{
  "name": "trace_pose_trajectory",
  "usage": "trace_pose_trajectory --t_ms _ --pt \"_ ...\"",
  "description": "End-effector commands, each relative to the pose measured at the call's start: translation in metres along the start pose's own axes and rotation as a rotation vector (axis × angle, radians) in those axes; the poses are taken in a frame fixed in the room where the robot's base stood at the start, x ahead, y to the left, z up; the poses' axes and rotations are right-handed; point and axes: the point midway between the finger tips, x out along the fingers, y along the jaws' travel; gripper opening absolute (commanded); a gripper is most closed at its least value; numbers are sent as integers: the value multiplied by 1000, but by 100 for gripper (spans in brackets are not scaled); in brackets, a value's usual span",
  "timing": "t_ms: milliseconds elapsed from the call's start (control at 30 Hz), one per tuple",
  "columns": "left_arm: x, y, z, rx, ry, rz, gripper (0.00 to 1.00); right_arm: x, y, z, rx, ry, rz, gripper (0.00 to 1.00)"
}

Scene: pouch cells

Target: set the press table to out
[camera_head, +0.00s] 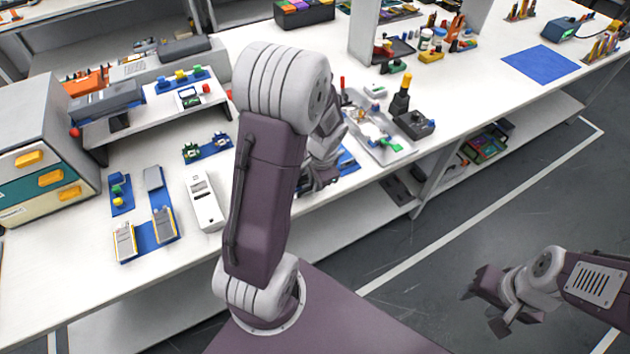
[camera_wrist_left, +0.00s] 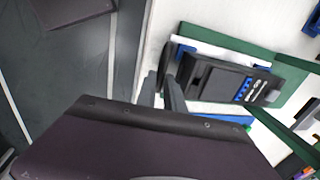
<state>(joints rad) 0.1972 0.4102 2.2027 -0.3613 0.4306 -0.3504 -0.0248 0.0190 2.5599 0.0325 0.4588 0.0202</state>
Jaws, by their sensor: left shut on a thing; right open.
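My left gripper (camera_head: 318,178) is mostly hidden behind my own left arm in the head view, at the front edge of the bench. In the left wrist view its fingers (camera_wrist_left: 168,84) are shut on a dark upright bar, seemingly a handle, at the near end of a dark grey sliding block (camera_wrist_left: 222,86). This block looks like the press table; it lies in a green frame (camera_wrist_left: 292,70) with blue marks on it. How far out it stands I cannot tell. My right gripper (camera_head: 492,308) is open and empty, low over the floor at right.
The white bench (camera_head: 75,285) carries a white handheld meter (camera_head: 205,203), blue fixtures (camera_head: 152,232) and a drawer cabinet (camera_head: 45,160) at left. A grey tray (camera_head: 392,148) and a black stand with a yellow top (camera_head: 412,115) are right of my left arm. The floor at right is clear.

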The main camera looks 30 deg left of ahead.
Motion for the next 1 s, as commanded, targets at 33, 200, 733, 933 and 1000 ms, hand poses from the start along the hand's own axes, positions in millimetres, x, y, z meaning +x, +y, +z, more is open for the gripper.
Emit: trace_pose_trajectory --t_ms 33,200,733,933,1000 --pt "1 3 1 -1 -5 6 0 0 0 0 0 0 0 49" --pt "1 3 1 0 -4 6 34 0 0 0 0 0 0 49" --pt "-58 2 -1 0 1 0 34 -15 0 -2 0 0 0 49" --pt "-87 3 -1 1 -1 1 34 -19 0 -2 0 0 0 49" --pt "-90 3 0 1 -3 3 34 -19 0 -2 0 0 0 49"
